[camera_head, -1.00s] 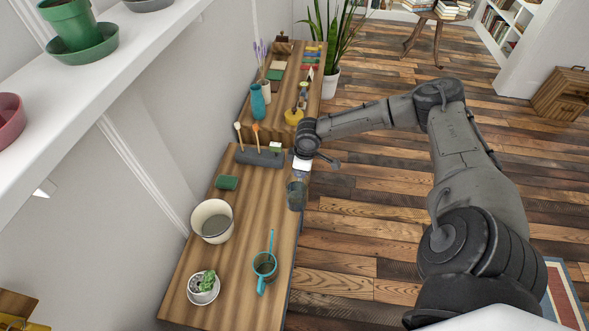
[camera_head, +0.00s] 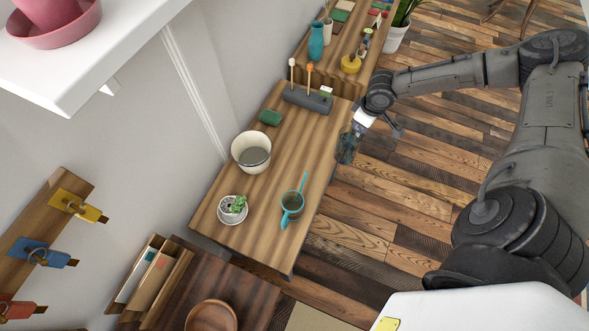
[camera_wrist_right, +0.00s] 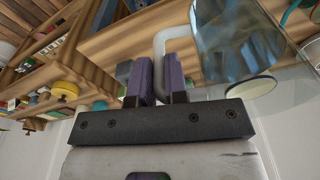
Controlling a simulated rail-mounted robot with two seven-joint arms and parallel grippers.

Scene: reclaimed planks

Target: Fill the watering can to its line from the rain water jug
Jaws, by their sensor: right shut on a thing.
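My right gripper (camera_head: 367,117) is shut on the pale handle of the clear jug (camera_head: 347,148). The jug hangs beside the bench's right edge, farther back than the can and apart from it. In the right wrist view the purple fingers (camera_wrist_right: 158,80) close around the handle, with the clear jug wall (camera_wrist_right: 238,40) to their right. The fill line cannot be made out. My left gripper is out of view.
A teal vase (camera_head: 316,42) stands farther back. Bare bench lies between pot and can.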

